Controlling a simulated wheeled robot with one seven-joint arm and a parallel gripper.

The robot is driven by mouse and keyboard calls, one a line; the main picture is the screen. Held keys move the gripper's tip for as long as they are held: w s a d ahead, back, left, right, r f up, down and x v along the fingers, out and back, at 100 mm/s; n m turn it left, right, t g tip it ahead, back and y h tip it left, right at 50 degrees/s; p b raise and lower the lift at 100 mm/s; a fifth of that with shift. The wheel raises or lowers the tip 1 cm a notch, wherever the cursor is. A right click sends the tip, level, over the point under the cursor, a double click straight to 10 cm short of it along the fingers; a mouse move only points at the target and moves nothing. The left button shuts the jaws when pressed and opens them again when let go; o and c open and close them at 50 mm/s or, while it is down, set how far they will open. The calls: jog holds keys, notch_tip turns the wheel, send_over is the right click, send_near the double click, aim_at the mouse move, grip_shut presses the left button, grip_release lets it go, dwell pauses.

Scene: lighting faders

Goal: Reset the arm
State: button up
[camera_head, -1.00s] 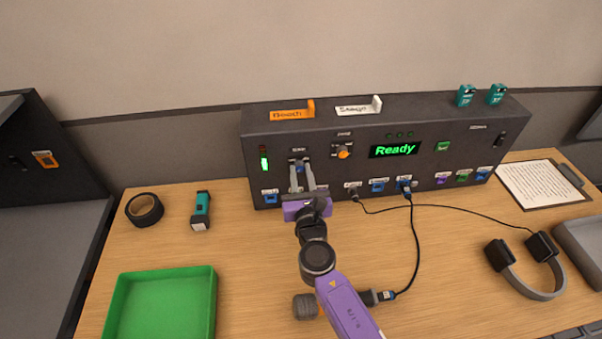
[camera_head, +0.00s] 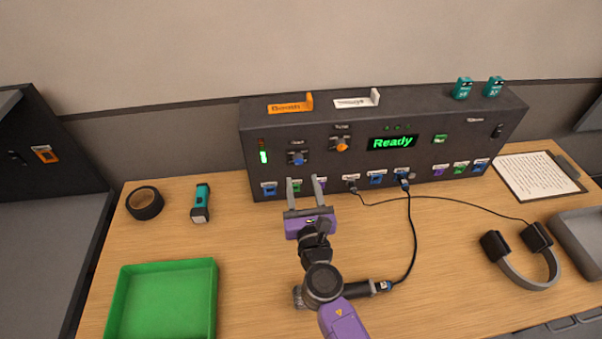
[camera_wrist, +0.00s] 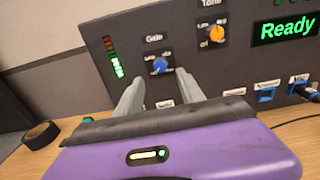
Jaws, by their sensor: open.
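My gripper (camera_head: 306,182) is open and empty in the head view. Its two grey fingers point at the lower front of the dark console (camera_head: 225,118), a little short of the panel, below the blue Gain knob (camera_head: 298,158). In the wrist view the fingers (camera_wrist: 158,88) stand apart with nothing between them, and the blue knob (camera_wrist: 159,66) shows beyond and between their tips. The knob is clear of the fingers. My purple wrist covers the bottom of the wrist view.
The orange Tone knob (camera_head: 341,144) and green "Ready" display (camera_head: 393,143) are to the right. A cable (camera_head: 414,235) runs from the panel to a black cylinder (camera_head: 360,288) beside my arm.

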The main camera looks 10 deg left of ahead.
jog(key=shift+s+d, duration=0.25)
jog(key=shift+s, duration=0.4)
jog(key=s+d+r+n+g+h+b, duration=0.1)
jog(key=s+d+n, duration=0.7)
jog(key=s+n, duration=0.3)
jog(key=s+d+r+n+h+b, duration=0.1)
jog(key=s+d+n, duration=0.8)
jog(key=s, duration=0.9)
jog(key=s+d+r+n+g+h+b, duration=0.1)
jog(key=s+d+n+h, duration=0.2)
jog(key=s+d+n, duration=0.6)
jog(key=s+n, duration=0.3)
jog(key=s, duration=0.2)
jog(key=shift+s+n+g, duration=0.2)
jog(key=shift+n+g, duration=0.1)
